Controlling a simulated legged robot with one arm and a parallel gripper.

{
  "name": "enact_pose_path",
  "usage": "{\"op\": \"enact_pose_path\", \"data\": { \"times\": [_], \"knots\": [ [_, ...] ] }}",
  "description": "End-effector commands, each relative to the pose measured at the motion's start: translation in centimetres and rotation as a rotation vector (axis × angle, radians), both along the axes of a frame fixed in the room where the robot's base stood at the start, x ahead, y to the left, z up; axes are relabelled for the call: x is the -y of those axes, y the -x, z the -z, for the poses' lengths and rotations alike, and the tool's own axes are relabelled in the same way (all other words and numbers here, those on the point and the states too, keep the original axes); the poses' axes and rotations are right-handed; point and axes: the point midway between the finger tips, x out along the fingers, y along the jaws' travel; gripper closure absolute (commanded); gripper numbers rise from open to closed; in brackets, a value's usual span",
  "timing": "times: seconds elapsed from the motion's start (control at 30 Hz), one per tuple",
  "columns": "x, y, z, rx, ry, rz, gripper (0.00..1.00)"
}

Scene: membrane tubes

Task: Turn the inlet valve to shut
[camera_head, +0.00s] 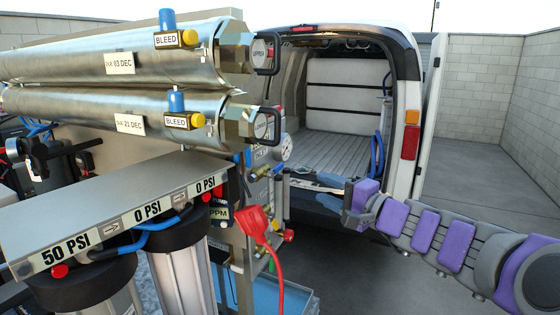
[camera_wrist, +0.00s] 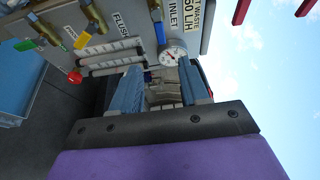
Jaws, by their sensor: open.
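In the wrist view, a panel carries a label reading INLET (camera_wrist: 174,14). A blue lever (camera_wrist: 161,32) on a brass-coloured fitting stands beside that label, just left of a round white gauge (camera_wrist: 172,56). I cannot tell for sure that this lever is the inlet valve, nor its exact setting. My gripper (camera_wrist: 160,68) is open, its two blue fingers pointing at the panel, with the gauge near the gap between their tips. No contact is visible. In the head view my gripper (camera_head: 312,183) reaches left toward the panel's side; the fingertips are partly hard to make out there.
Brass valves (camera_wrist: 92,14), a FLUSH label (camera_wrist: 122,22), flow tubes (camera_wrist: 110,56) and a red knob (camera_wrist: 75,77) crowd the panel left of my fingers. Steel membrane tubes (camera_head: 120,60) and a red plug with cable (camera_head: 256,222) are at left. An open van (camera_head: 408,100) stands behind.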

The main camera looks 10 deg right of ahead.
Motion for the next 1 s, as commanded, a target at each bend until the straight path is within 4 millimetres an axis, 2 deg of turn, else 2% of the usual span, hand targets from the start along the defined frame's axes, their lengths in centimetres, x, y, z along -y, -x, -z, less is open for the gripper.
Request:
{"op": "enact_pose_path", "data": {
  "times": [0.27, 0.8, 1.0],
  "knots": [
    [-0.8, -3.4, 0.2, -0.001, -0.005, 0.0, 0.55],
    [-6.6, -12.1, 0.3, -0.002, -0.005, -0.002, 0.55],
    [-7.6, -14.1, 0.0, 0.001, -0.006, 0.0, 0.55]
  ]
}}
